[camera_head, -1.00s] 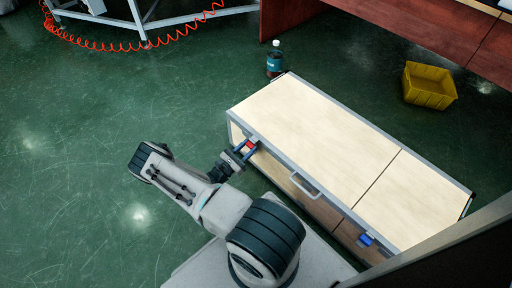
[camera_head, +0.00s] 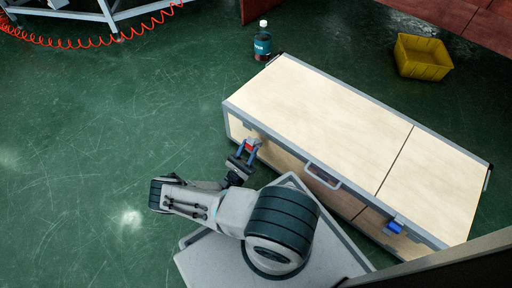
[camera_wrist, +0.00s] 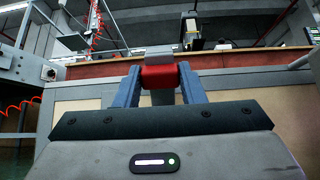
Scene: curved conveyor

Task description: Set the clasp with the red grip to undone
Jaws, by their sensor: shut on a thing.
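The clasp with the red grip (camera_head: 251,145) is on the front side of a long wooden case, near its left end. My gripper (camera_head: 248,150) is at this clasp, with its blue fingers shut on the red grip. In the wrist view the red grip (camera_wrist: 159,77) sits between the two fingers of my gripper (camera_wrist: 159,85), with a grey metal part of the clasp above it. The case (camera_head: 300,110) has a pale top, grey metal edges and a closed lid. A second clasp with a blue grip (camera_head: 394,226) is near the right end of the same side.
A grey handle (camera_head: 322,176) stands out from the case front between the clasps. A dark bottle with a white cap (camera_head: 262,45) stands behind the case. A yellow bin (camera_head: 423,57) is at the back right.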

